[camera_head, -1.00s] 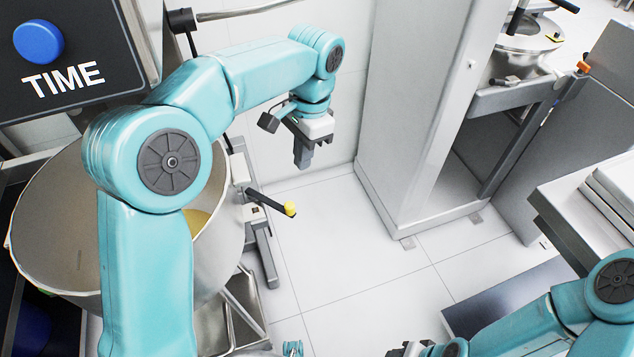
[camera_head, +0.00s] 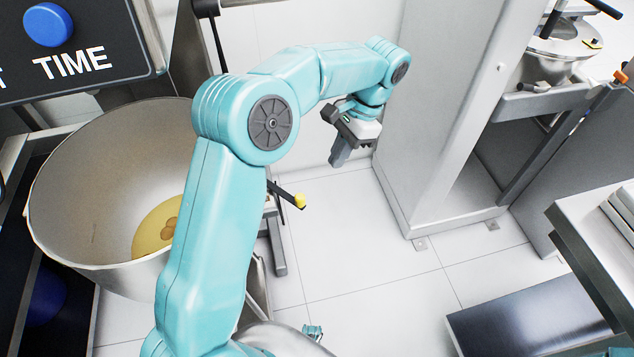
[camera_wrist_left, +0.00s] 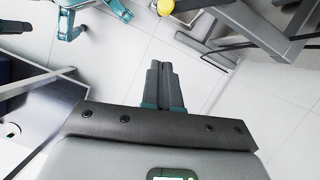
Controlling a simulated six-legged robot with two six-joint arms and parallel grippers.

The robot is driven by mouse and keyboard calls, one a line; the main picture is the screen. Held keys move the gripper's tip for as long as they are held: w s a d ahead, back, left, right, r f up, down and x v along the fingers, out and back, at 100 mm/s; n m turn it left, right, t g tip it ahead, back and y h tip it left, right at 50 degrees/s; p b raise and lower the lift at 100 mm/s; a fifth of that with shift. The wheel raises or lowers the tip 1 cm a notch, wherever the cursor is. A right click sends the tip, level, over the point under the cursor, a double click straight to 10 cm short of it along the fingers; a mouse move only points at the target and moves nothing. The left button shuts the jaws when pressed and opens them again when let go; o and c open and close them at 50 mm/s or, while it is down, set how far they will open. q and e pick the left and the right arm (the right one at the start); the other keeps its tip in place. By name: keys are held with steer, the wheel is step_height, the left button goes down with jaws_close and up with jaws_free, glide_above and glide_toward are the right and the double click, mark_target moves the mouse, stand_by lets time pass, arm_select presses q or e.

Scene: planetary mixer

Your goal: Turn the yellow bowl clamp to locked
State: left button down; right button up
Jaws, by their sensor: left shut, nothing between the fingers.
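The yellow clamp knob (camera_head: 300,200) sits at the end of a dark lever (camera_head: 279,190) that sticks out to the right of the mixer bowl (camera_head: 110,125). The knob also shows at the top of the left wrist view (camera_wrist_left: 166,6), with its lever mostly out of frame. My left gripper (camera_head: 337,158) is shut and empty, up and to the right of the knob and apart from it. Its closed fingers (camera_wrist_left: 161,85) show in the left wrist view. My left forearm hides part of the bowl and the lever's inner end. My right gripper is not in view.
A tall pale cabinet (camera_head: 435,120) stands just right of my left gripper. A control panel with a blue TIME button (camera_head: 47,25) is at top left. A second mixer bowl (camera_head: 550,62) is at far right. White tiled floor (camera_head: 355,235) is open in the middle.

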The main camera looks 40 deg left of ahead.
arm_select(q)
steer(key=s+a+f+b, duration=0.1)
steer(key=s+a+f, duration=0.1)
steer(key=s+f, duration=0.3)
steer(key=shift+s+a+b, duration=0.25)
steer(key=shift+b, duration=0.15)
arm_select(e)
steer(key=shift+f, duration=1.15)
arm_select(q)
steer(key=shift+f, duration=0.1)
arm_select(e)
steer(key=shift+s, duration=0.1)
